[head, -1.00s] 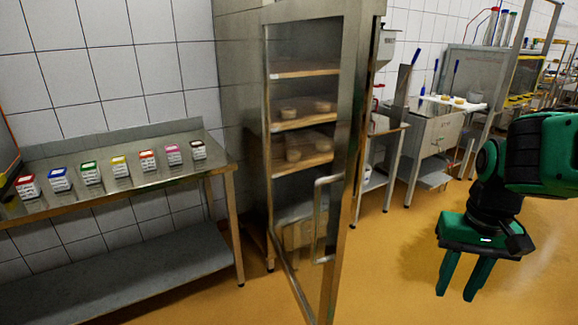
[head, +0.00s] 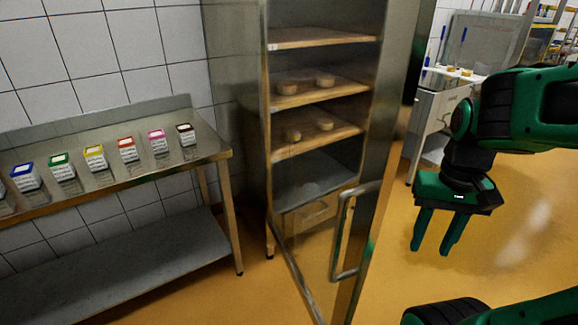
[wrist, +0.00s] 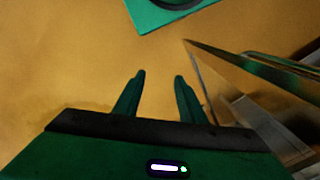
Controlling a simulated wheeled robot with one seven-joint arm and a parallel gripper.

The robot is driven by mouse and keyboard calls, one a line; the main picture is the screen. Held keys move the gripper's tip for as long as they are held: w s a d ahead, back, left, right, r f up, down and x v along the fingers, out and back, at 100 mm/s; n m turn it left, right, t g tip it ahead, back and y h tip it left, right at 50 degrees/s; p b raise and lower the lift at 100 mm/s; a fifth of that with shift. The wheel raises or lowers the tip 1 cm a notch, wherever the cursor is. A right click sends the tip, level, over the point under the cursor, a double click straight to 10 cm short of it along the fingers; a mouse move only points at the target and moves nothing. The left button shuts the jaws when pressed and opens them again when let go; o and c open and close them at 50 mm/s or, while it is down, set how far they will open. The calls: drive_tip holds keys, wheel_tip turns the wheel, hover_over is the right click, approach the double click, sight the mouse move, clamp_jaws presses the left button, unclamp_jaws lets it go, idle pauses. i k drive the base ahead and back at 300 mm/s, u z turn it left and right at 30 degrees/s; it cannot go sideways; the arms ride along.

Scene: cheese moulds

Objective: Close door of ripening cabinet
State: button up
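The ripening cabinet (head: 236,130) is a tall steel cabinet with wooden shelves. Its door (head: 392,130), a glass pane in a steel frame, stands open, swung out toward me. A bar handle (head: 344,235) is on the door's outer part. The cabinet's shelves show through the glass. My gripper (head: 430,251) points down to the right of the door, apart from the handle. In the wrist view its two fingers (wrist: 157,82) are spread with nothing between them. A steel edge, which looks like the door (wrist: 250,62), shows at the upper right there.
A steel table (head: 120,185) with several small labelled boxes stands left of the cabinet. Small cheeses (head: 288,87) lie on the cabinet shelves. A white-topped work unit (head: 436,110) stands behind my arm. Yellow floor (head: 490,240) is open at the right.

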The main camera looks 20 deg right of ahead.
sight(408, 26)
drive_tip(key=z, duration=0.85)
drive_tip(key=k, duration=0.8)
drive_tip(key=u, duration=0.2)
